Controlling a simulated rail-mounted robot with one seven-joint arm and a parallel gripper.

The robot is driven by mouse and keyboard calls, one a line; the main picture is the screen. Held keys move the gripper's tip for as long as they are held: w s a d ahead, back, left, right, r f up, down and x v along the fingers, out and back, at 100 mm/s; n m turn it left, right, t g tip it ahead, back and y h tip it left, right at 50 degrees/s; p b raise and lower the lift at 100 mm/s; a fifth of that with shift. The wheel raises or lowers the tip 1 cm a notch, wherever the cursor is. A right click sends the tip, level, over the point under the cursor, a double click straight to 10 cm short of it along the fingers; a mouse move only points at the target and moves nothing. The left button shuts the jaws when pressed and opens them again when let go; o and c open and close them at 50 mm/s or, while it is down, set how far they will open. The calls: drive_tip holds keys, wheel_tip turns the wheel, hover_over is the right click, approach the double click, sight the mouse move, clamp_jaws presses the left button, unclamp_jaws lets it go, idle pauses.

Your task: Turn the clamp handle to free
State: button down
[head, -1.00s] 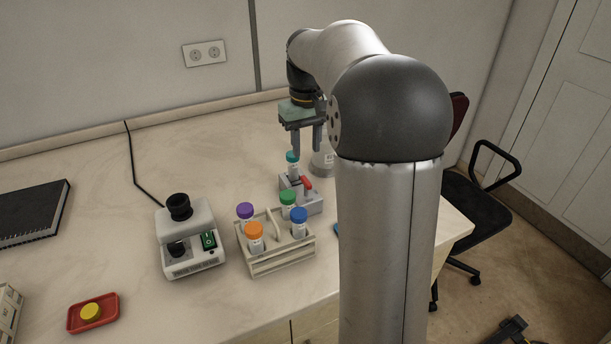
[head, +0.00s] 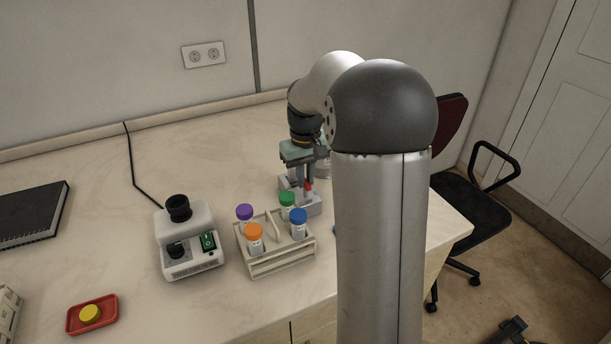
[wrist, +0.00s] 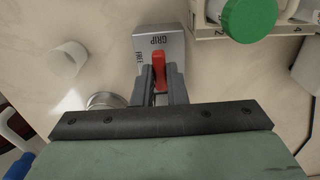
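The clamp is a grey block (wrist: 172,47) on the bench, marked GRIP at its upper part and FREE at its left side in the wrist view. Its red handle (wrist: 159,70) points up toward GRIP. In the head view the handle (head: 309,185) shows beside my fingers. My gripper (wrist: 160,82) is down at the block, one finger on each side of the handle; the fingers are close together and look closed on it. My gripper (head: 304,186) partly covers the clamp (head: 313,207) in the head view. I cannot make out the teal-capped tube now.
A rack (head: 283,262) with tubes capped purple, orange, green and blue stands close in front of the clamp. A white instrument (head: 190,240) and a red tray (head: 92,314) are to the left.

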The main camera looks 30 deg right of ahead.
idle(0.4)
drive_tip(key=m, duration=0.4)
drive_tip(key=shift+m, duration=0.4)
drive_tip(key=m+p, duration=0.1)
drive_tip(key=m, duration=0.3)
drive_tip(key=shift+r+m, duration=0.1)
drive_tip(key=shift+m, duration=0.2)
drive_tip(key=m+p, duration=0.1)
drive_tip(key=m, duration=0.3)
drive_tip(key=shift+m+p, duration=0.5)
drive_tip(key=shift+m, duration=1.8)
drive_tip(key=c, duration=1.4)
unclamp_jaws()
drive_tip(key=shift+c, duration=0.2)
